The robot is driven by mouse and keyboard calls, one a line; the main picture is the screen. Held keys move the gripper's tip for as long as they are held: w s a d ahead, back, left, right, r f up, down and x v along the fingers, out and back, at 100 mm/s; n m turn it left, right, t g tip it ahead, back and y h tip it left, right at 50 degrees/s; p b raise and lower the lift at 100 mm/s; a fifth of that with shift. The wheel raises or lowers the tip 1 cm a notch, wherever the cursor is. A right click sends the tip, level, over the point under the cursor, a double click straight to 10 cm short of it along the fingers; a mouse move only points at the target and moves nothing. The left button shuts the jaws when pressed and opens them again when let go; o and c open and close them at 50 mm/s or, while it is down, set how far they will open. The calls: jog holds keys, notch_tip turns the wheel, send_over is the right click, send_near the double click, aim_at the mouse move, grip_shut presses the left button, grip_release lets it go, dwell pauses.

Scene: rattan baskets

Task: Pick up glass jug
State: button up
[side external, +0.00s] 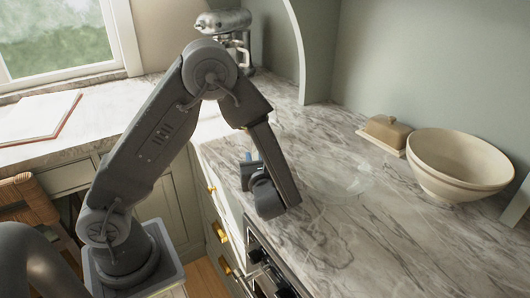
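A faint, transparent glass object (345,178), which may be the glass jug, is on the marble counter just right of my gripper. Its outline is too weak to make out a handle or spout. My gripper (268,192) hangs low over the front edge of the counter, to the left of the glass. A gap shows between them in this view. The arm link hides part of my gripper, and its fingertips are not clear. I see nothing held in it.
A cream bowl (459,165) and a covered butter dish (386,133) stand at the right. A metal stand mixer (224,23) is at the back. An open book (38,117) lies on the left counter. The marble counter (400,245) is clear in front of the bowl.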

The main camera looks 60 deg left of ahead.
grip_shut()
dwell(0.5)
